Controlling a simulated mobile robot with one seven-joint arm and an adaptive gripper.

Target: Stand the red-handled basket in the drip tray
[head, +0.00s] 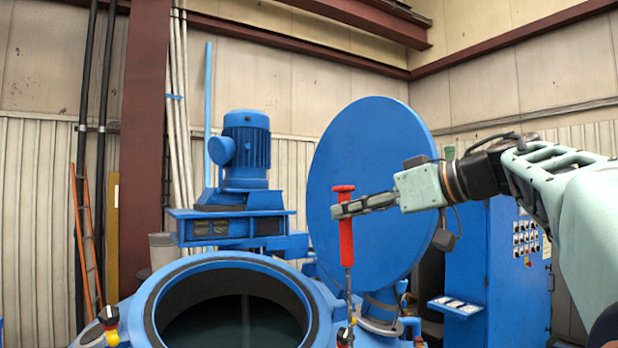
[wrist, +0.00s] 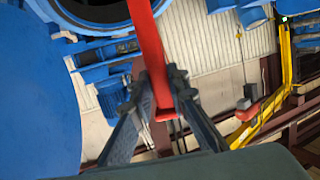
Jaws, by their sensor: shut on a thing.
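My gripper (head: 338,210) is shut on the red handle (head: 345,238), which hangs upright in front of the round blue lid in the head view. A thin grey rod (head: 349,285) runs down from the handle and leaves the bottom of the picture. The basket itself is out of sight below. In the wrist view the red handle (wrist: 147,35) passes between the two fingertips of my gripper (wrist: 162,88). I cannot make out the drip tray in either view.
A blue motor (head: 246,150) is at the back left. A blue cabinet (head: 515,270) with a small shelf (head: 455,307) stands at right.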

